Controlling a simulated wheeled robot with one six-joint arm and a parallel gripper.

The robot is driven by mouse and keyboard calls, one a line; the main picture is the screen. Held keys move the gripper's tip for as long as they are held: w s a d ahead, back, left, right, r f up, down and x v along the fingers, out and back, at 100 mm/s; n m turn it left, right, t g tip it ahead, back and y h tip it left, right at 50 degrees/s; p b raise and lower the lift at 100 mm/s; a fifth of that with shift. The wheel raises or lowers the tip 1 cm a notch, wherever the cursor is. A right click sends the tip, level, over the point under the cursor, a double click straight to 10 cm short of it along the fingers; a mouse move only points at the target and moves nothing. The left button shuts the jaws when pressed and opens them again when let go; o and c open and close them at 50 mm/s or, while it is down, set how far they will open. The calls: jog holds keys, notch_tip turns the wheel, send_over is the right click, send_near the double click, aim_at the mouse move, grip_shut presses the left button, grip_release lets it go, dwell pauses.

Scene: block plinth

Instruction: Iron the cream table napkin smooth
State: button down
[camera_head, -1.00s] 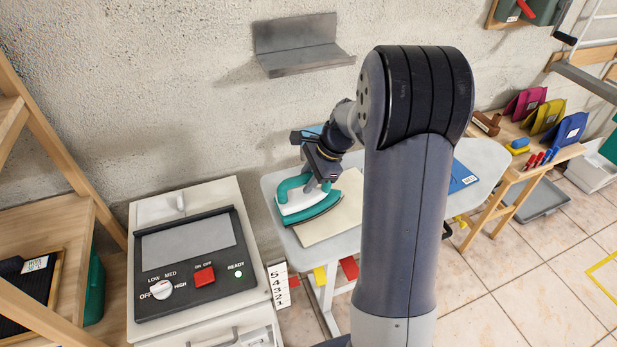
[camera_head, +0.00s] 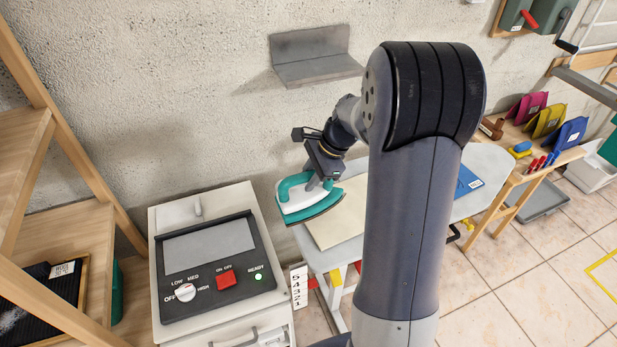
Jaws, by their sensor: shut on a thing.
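The cream napkin (camera_head: 334,222) lies flat on the pale ironing board (camera_head: 352,246), and my arm hides its right part. My gripper (camera_head: 325,178) is shut on the teal and white iron (camera_head: 303,200). The iron is at the napkin's left edge, over the left end of the board. I cannot tell whether its soleplate touches the cloth. Creases in the napkin are too small to make out.
A control station (camera_head: 215,262) with a dial, a red switch and a lit green READY light stands left of the board. A metal wall shelf (camera_head: 316,58) is above. A blue cloth (camera_head: 467,181) lies right of my arm. A wooden rack (camera_head: 70,230) stands far left.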

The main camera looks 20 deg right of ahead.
jog(key=shift+r+p, duration=0.9)
jog(key=shift+r, duration=0.55)
